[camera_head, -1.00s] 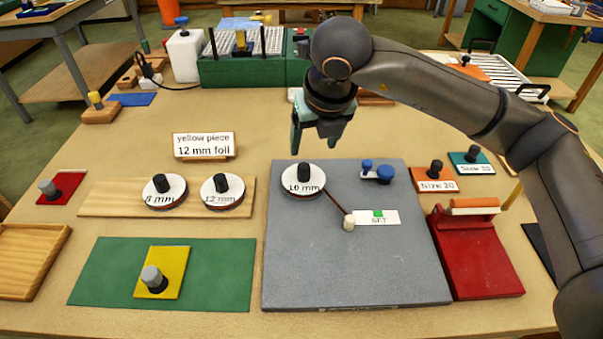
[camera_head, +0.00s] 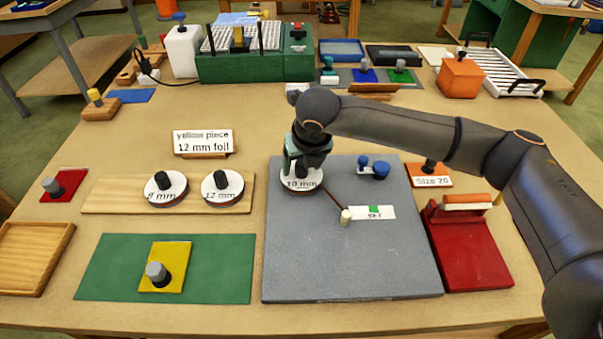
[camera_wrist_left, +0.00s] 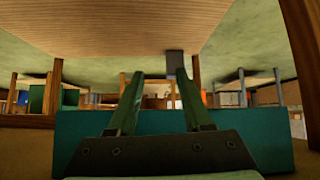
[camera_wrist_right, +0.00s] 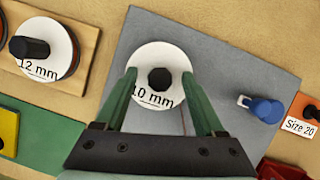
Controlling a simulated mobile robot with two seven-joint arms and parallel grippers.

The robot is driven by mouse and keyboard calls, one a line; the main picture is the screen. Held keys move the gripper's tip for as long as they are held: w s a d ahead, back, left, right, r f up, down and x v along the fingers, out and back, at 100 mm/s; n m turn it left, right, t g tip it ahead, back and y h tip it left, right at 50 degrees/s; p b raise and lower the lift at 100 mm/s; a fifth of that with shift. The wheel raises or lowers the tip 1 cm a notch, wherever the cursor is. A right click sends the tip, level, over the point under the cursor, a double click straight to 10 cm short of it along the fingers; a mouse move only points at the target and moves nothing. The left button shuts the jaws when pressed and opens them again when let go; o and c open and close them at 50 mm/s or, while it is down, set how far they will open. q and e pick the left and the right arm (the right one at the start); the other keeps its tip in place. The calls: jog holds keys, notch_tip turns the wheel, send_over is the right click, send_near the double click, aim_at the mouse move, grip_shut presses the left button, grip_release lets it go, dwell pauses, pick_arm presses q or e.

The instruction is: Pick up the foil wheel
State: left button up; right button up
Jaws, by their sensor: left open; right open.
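The 10 mm foil wheel (camera_head: 301,183) lies on the grey board (camera_head: 345,260), a white disc with a dark knob. In the right wrist view the same wheel (camera_wrist_right: 158,60) shows its knob between the fingers. My right gripper (camera_head: 305,170) is open over this wheel, its fingers to either side of the knob; I cannot tell whether they touch it. The 8 mm wheel (camera_head: 165,190) and 12 mm wheel (camera_head: 222,189) sit on a wooden board. My left gripper (camera_wrist_left: 158,100) is open and empty in its wrist view, with a table underside above it.
A sign (camera_head: 203,142) reads "yellow piece 12 mm foil". A yellow piece (camera_head: 176,256) with a grey knob lies on a green mat (camera_head: 108,270). A red block tool (camera_head: 470,255) stands right of the grey board, and a short pale post (camera_head: 346,217) stands on it.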

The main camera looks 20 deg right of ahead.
grip_shut()
dwell(0.5)
jog(key=shift+r, duration=0.15)
jog(key=shift+r+b, duration=0.4)
jog(key=shift+r, duration=0.25)
jog(key=s+a+r+b, duration=0.1)
jog(key=s+r+b, duration=0.2)
jog(key=s+r, duration=0.8)
jog(key=s, duration=0.3)
jog(key=shift+r, duration=0.25)
jog(key=c, duration=0.6)
grip_release()
jog(key=shift+c, duration=0.2)
grip_shut()
